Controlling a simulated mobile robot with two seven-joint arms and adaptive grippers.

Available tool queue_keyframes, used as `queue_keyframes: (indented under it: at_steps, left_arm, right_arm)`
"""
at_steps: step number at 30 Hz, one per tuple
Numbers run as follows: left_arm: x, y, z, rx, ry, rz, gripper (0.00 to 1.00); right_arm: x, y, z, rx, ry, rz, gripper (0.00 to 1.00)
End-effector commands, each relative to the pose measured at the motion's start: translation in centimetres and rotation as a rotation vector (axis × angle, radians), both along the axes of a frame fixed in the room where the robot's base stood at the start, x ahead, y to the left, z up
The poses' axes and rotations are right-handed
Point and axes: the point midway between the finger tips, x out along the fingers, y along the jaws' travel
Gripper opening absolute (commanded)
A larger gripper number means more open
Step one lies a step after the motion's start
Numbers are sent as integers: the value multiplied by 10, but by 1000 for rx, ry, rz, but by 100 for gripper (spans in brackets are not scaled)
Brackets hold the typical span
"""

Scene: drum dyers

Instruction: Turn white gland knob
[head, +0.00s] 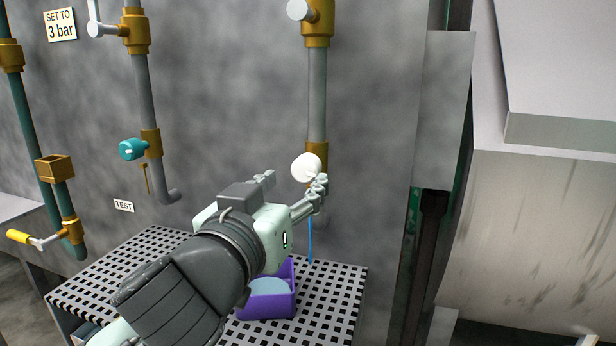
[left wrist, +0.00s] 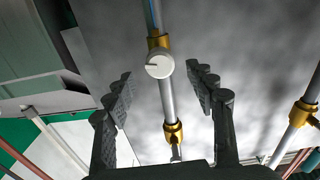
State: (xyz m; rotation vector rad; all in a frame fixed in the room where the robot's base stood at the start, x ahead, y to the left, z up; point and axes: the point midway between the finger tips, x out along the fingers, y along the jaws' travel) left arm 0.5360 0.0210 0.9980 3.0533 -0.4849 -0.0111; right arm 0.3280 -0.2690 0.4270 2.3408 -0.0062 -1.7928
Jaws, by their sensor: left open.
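A white round knob (head: 305,167) sits on a brass fitting low on the middle grey pipe. In the left wrist view the same knob (left wrist: 159,65) has a dark mark on its face and appears between the finger tips, beyond them. My left gripper (head: 292,182) is open and empty, facing the wall in front of the knob. One finger shows left of the knob and the other just below its right side in the head view. I cannot tell the exact gap to the knob. My right gripper is not in view.
A purple bin (head: 268,303) stands on the perforated bench (head: 335,290) below my left arm. A teal knob (head: 132,149) and yellow-handled valve (head: 20,237) are to the left. A large pale drum housing (head: 545,240) fills the right.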

Motion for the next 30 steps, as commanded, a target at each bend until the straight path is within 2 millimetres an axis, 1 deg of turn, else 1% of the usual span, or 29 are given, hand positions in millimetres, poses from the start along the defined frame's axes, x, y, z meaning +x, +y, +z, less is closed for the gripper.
queue_keyframes:
  at_steps: [1,5,6,9,12,15,19,26,30]
  left_arm:
    - [4,-1,-4,0,-4,2,56]
    - [12,-4,-3,-1,-4,1,56]
    - [21,-6,2,1,0,3,56]
    - [38,-11,1,1,1,4,56]
    - [50,-16,2,1,1,2,56]
    - [57,-19,1,0,0,1,56]
    - [61,-20,1,-1,0,1,56]
    - [61,-20,1,-1,0,1,56]
    - [61,-20,1,-1,0,1,38]
  right_arm:
    - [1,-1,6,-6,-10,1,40]
    - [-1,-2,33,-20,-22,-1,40]
    - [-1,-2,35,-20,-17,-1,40]
    - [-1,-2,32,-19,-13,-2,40]
    - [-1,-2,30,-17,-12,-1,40]
    - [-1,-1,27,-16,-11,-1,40]
    - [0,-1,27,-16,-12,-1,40]
    - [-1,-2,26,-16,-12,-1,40]
    - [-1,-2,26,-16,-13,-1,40]
